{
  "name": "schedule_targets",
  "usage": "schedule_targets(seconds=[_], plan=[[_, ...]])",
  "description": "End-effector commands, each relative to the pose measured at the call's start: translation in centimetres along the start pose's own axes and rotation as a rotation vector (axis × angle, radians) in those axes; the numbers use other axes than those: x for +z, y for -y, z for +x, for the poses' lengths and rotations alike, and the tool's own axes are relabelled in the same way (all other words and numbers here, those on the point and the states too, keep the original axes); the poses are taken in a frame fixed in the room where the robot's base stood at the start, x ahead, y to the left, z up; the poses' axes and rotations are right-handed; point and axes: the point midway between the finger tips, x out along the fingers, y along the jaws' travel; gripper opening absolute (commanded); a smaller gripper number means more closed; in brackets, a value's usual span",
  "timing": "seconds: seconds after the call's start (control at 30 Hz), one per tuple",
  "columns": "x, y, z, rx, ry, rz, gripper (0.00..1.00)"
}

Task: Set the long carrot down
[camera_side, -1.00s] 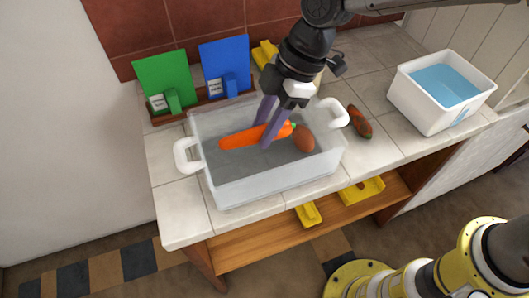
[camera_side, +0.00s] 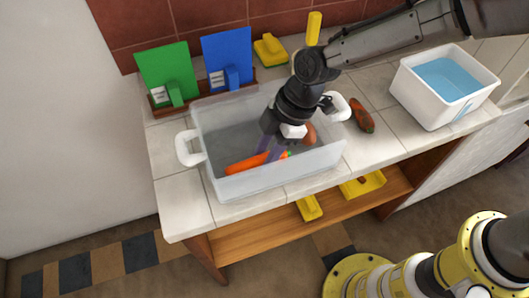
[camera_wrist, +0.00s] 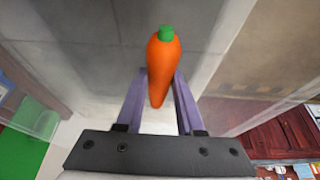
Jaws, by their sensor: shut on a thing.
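The long orange carrot (camera_side: 247,162) with a green top is inside the clear-walled bin with white handles (camera_side: 262,185), low down near its front wall in the side view. My gripper (camera_side: 270,150) reaches down into the bin and its purple fingers are shut on the carrot. In the wrist view the carrot (camera_wrist: 161,65) lies between the two fingers (camera_wrist: 160,100), green end pointing away. I cannot tell whether the carrot touches the bin floor.
A dirty brown vegetable (camera_side: 362,116) lies on the counter right of the bin. A white tub of blue water (camera_side: 446,80) stands at the right. Green (camera_side: 163,70) and blue boards (camera_side: 227,58) stand behind the bin. A yellow sponge (camera_side: 270,50) lies at the back.

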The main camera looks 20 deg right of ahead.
Motion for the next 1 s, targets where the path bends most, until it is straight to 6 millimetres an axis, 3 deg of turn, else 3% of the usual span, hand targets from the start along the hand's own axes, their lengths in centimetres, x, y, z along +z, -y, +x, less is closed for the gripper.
schedule_targets(seconds=[0.23,0.27,0.4,0.77,1.0], plan=[[0.1,0.0,0.2,0.000,0.000,0.000,0.00],[0.1,0.0,0.2,0.000,0.000,0.000,0.40],[0.1,0.0,0.2,0.000,0.000,0.000,0.65],[-0.1,0.0,-0.1,0.000,-0.001,-0.001,0.66],[-0.1,-0.1,-3.7,0.004,-0.004,0.000,0.66]])
